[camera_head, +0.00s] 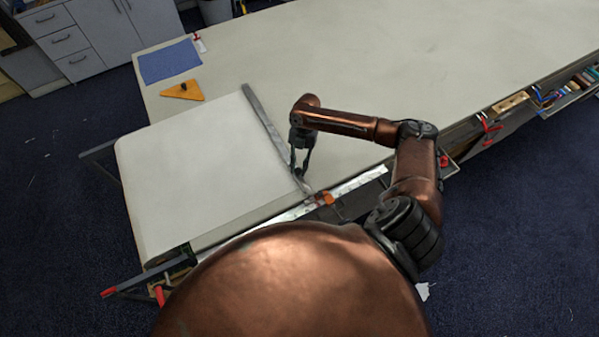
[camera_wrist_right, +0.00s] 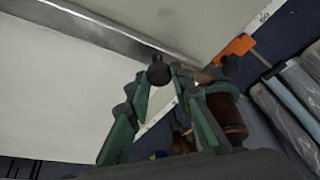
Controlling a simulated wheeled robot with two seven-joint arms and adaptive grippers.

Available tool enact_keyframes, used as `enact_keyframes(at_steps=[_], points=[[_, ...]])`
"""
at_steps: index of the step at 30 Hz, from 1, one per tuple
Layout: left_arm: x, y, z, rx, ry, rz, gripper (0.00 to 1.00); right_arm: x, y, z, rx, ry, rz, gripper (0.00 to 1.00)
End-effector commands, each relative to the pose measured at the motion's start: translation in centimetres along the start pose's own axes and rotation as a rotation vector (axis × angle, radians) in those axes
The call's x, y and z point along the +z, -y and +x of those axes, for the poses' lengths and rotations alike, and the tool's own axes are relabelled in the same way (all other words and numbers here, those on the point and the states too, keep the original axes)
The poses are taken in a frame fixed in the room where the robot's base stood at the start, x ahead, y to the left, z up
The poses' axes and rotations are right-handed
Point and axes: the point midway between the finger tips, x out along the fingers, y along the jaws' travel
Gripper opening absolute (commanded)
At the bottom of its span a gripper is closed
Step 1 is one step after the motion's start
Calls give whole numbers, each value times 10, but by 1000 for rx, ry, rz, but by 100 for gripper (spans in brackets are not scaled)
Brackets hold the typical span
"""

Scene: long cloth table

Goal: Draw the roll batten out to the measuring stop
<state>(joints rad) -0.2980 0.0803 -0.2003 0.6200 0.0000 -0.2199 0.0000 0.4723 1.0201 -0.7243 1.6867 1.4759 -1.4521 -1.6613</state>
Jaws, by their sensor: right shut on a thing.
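The roll batten (camera_head: 264,117) is a long grey bar along the right edge of the white cloth (camera_head: 190,170) on the table. It also crosses the top of the right wrist view (camera_wrist_right: 95,24). My right gripper (camera_head: 299,173) is at the batten's near end, shut on it. In the right wrist view its green fingers (camera_wrist_right: 168,78) close around a small dark knob at the bar's edge. The orange piece (camera_head: 325,198), which looks like the measuring stop, sits on the pale rule at the near table edge, just right of the batten's end. My left gripper is not in view.
The pale table (camera_head: 420,70) is clear to the right of the batten. A blue mat (camera_head: 169,61) and an orange triangle (camera_head: 183,91) lie at the far left. A tool tray (camera_head: 565,90) hangs along the right edge.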

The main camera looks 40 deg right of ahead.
Motion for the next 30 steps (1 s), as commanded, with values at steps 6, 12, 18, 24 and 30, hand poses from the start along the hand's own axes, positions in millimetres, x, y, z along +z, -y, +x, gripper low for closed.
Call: enact_keyframes(at_steps=[6, 12, 18, 24, 30], points=[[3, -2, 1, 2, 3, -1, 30, 2, 1, 0, -10, -3, -9, 0], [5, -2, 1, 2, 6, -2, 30, 3, 2, 0, -10, -1, -7, 0], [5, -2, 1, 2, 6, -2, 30, 4, 2, 0, -9, 0, -5, 30], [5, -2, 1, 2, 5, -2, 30, 3, 0, 0, -7, 0, -8, 37], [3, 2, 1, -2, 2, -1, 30, 3, 0, -2, -5, 0, -8, 37]])
